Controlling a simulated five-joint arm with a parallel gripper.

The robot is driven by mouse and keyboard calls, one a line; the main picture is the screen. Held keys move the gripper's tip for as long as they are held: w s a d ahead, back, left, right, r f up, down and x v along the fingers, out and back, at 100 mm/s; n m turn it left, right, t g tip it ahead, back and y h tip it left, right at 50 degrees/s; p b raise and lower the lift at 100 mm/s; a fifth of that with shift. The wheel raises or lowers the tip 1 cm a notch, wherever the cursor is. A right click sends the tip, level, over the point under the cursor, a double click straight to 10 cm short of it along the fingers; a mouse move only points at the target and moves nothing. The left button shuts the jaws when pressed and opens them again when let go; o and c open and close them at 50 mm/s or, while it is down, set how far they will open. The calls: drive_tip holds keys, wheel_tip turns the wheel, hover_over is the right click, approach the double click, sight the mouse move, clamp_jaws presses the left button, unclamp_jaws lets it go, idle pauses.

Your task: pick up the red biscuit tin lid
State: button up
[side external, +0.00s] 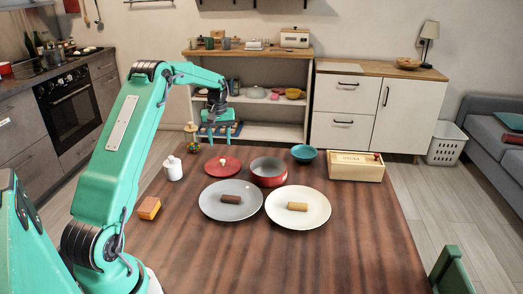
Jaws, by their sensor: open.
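The red biscuit tin lid (223,165) lies flat on the wooden table, with a small pale knob on its top. The red round tin (269,172) stands uncovered just to its right. My gripper (220,138) is open and empty in the air above the lid, apart from it. Its fingers point down and look blue-green and dark. How far above the lid they are is hard to tell from this one view.
A grey plate (214,210) and a white plate (315,217) each hold a small brown piece. A teal bowl (304,153), a wooden box (340,172), a white jar (173,170), a pepper-mill-like figure (191,137) and an orange block (149,208) stand around. The table's front right is clear.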

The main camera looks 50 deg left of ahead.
sight(222, 160)
drive_tip(key=shift+f, duration=1.3)
drive_tip(key=shift+f, duration=0.1)
drive_tip(key=shift+w+d+f, duration=0.1)
drive_tip(key=shift+d+f, duration=0.05)
drive_tip(key=shift+f, duration=1.1)
drive_tip(key=shift+d+f, duration=0.1)
drive_tip(key=shift+f, duration=1.15)
clamp_jaws()
